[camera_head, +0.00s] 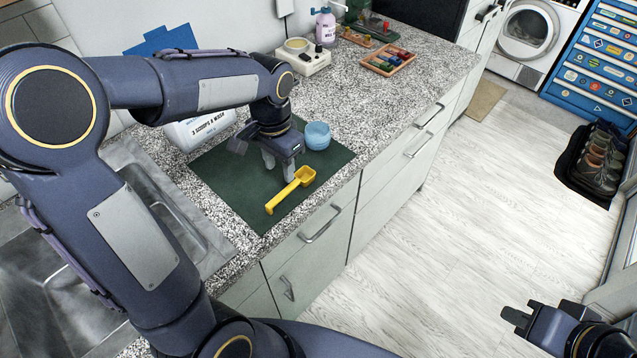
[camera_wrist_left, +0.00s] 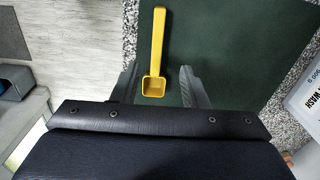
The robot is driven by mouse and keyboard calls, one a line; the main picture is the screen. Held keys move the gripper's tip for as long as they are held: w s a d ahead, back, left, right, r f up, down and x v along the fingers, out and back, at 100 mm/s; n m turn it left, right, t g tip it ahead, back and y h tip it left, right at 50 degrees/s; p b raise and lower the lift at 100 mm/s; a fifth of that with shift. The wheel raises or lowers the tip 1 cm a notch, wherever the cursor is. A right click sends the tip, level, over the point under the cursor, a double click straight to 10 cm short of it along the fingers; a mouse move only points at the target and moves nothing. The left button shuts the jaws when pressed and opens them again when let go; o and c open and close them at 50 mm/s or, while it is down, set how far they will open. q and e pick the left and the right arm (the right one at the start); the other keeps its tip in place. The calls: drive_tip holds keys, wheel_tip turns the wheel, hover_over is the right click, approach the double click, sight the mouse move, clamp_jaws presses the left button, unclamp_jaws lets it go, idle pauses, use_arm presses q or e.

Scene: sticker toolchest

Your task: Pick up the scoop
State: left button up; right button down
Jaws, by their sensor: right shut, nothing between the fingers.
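The yellow scoop (camera_head: 290,190) lies on a dark green mat (camera_head: 226,167) on the counter, with its cup toward the back right and its handle toward the front left. In the left wrist view the scoop (camera_wrist_left: 156,50) has its cup between the open fingers. My left gripper (camera_head: 279,172) points down over the mat beside the scoop's cup; in the left wrist view its fingers (camera_wrist_left: 158,88) are apart, with nothing held. I cannot tell the exact height above the scoop. My right gripper (camera_head: 512,318) is at the lower right over the floor, shut and empty.
A blue round cup (camera_head: 317,135) stands on the mat just behind my left gripper. A sink (camera_head: 165,205) lies to the left. A wooden tray (camera_head: 388,61) and pink bottle (camera_head: 325,28) stand farther back.

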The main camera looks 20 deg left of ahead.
sight(285, 191)
use_arm(q)
drive_tip(key=f, duration=0.8)
drive_tip(key=shift+d+p, duration=0.25)
drive_tip(key=shift+p, duration=0.15)
drive_tip(key=shift+r, duration=0.1)
drive_tip(key=shift+c, duration=0.4)
clamp_jaws()
